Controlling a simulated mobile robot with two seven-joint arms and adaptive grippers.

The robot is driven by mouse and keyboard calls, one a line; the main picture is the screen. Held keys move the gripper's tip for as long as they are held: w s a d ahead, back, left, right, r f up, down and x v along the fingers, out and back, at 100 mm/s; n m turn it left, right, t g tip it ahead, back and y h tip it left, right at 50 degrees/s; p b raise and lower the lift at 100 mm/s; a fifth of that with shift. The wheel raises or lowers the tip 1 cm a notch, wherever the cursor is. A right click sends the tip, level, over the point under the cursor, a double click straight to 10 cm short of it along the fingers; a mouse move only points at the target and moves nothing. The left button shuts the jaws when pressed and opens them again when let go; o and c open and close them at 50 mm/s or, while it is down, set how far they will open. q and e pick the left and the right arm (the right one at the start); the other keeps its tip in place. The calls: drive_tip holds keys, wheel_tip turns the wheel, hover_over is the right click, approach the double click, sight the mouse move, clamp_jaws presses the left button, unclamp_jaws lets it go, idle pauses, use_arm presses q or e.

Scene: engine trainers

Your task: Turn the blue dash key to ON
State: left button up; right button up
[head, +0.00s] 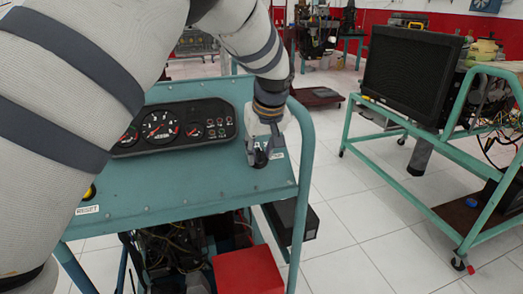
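The teal dash panel (190,178) of the engine trainer stands in front of me, with a black gauge cluster (172,127) on its upper part. My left arm comes in from the left and passes over the panel. My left gripper (259,157) points down at the panel's right side, beside a small white label (279,154). The blue dash key cannot be made out; the gripper covers that spot. The fingertips are small and dark, so I cannot tell whether they are open, shut or touching a key. My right gripper is not in view.
A yellow button (89,192) above a RESET label (87,210) is at the panel's lower left. A red box (247,271) sits below the panel. White tiled floor (345,215) lies between.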

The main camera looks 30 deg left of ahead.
use_arm(q)
drive_tip(key=shift+w, duration=0.1)
clamp_jaws()
drive_tip(key=shift+m, duration=0.3)
drive_tip(key=m, duration=0.1)
drive_tip(key=m+y, duration=0.1)
drive_tip(key=m, duration=0.1)
drive_tip(key=shift+w+d+f+g, duration=0.1)
drive_tip(key=shift+w+d+g, duration=0.05)
drive_tip(key=shift+g, duration=0.25)
drive_tip(key=shift+d+m+g+y, duration=0.15)
drive_tip(key=shift+m+y, duration=0.2)
drive_tip(key=shift+m, duration=0.7)
drive_tip(key=shift+m+g+y, duration=0.15)
drive_tip(key=shift+m+y, duration=0.2)
drive_tip(key=shift+m, duration=0.7)
